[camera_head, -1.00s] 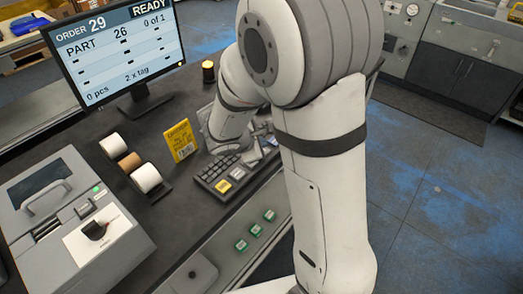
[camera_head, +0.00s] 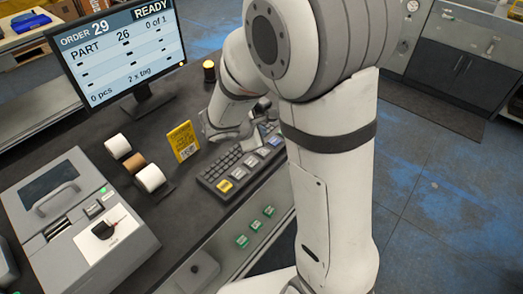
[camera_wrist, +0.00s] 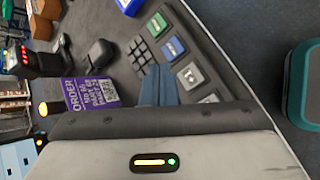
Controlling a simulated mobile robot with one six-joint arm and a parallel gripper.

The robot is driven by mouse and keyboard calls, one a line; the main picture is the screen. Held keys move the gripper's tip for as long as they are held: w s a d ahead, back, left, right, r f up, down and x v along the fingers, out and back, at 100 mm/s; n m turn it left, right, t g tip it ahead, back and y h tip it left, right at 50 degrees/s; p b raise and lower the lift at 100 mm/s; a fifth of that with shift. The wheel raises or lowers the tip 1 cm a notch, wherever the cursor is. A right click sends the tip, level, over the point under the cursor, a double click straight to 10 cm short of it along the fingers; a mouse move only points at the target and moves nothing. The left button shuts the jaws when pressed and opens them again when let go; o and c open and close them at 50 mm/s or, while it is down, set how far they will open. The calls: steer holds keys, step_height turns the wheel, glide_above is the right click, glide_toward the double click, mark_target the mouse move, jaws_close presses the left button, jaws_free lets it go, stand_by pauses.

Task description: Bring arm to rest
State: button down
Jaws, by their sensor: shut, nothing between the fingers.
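My arm (camera_head: 335,170) stands in the right middle of the head view, its elbow at the top and its forearm folded down toward the bench behind it. My gripper (camera_wrist: 158,84) shows in the wrist view with its two fingers together and nothing between them. It is over or near the keyboard (camera_wrist: 195,75); the exact height cannot be told. In the head view the gripper end is mostly hidden behind my arm.
A monitor (camera_head: 120,55) reading "READY" stands at the back left of the bench (camera_head: 150,215). Cabinets (camera_head: 465,60) stand at the far right, with open floor (camera_head: 440,190) between.

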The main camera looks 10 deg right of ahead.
stand_by(0.4)
steer(key=shift+s+d+r, duration=0.1)
steer(key=s+r+m+g+y, duration=0.1)
steer(key=s+r+m+y, duration=0.2)
steer(key=s+r+m, duration=0.2)
steer(key=s+r+m+g+y, duration=0.2)
steer(key=s+r+m, duration=0.3)
steer(key=s+m, duration=0.7)
steer(key=s+y, duration=0.1)
steer(key=s, duration=0.2)
steer(key=shift+s+d+y, duration=0.15)
steer(key=shift+s+y, duration=0.1)
steer(key=shift+y, duration=0.15)
